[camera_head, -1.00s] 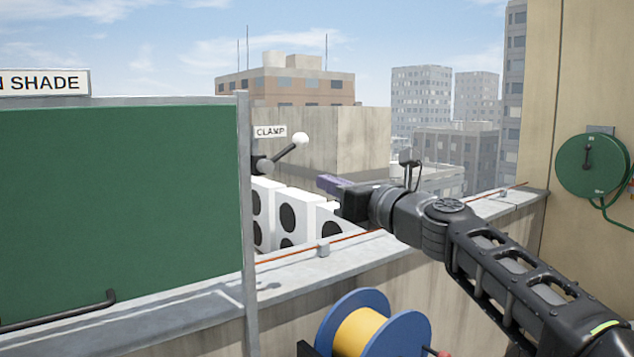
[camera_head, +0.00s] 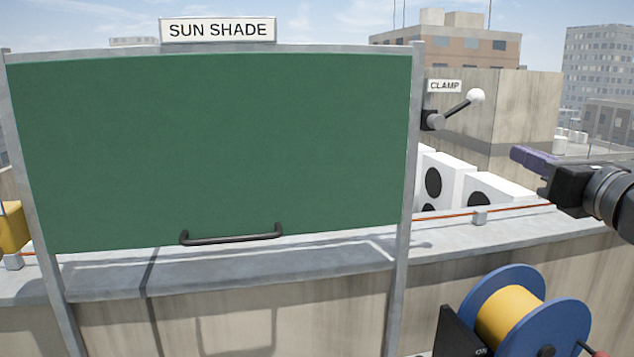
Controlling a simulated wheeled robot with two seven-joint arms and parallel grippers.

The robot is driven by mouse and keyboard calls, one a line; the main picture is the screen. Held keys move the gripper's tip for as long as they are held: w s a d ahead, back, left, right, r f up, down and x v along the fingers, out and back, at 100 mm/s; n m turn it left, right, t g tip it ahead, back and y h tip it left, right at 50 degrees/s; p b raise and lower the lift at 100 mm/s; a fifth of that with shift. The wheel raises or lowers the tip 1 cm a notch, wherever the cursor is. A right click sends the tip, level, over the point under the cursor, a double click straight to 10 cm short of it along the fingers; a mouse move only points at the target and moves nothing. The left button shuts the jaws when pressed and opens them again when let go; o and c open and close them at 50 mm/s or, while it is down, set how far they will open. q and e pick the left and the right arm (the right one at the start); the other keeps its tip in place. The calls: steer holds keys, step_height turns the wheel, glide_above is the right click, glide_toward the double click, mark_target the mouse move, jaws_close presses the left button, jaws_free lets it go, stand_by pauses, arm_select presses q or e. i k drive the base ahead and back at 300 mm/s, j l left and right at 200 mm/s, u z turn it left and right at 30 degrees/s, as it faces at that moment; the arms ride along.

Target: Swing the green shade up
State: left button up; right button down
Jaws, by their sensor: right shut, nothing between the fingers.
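The green shade (camera_head: 215,140) is a flat panel hanging in a grey metal frame (camera_head: 402,230), under a sign (camera_head: 218,30) reading SUN SHADE. A black bar handle (camera_head: 232,236) runs along its lower edge. The shade hangs down over the parapet. A clamp lever (camera_head: 455,108) with a white ball knob sits right of the frame, under a CLAMP label, its arm pointing up and right. My right gripper (camera_head: 522,156) is at the right, shut and empty, pointing left, apart from the lever and the shade. My left gripper is out of view.
A cable reel (camera_head: 480,315) with blue flanges and a yellow drum stands at the lower right. White condenser units (camera_head: 445,175) stand beyond the parapet (camera_head: 460,232). A yellow object (camera_head: 12,228) shows at the left edge. Space before the shade looks clear.

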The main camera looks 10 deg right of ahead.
mark_target(121, 153)
steer(key=k, duration=1)
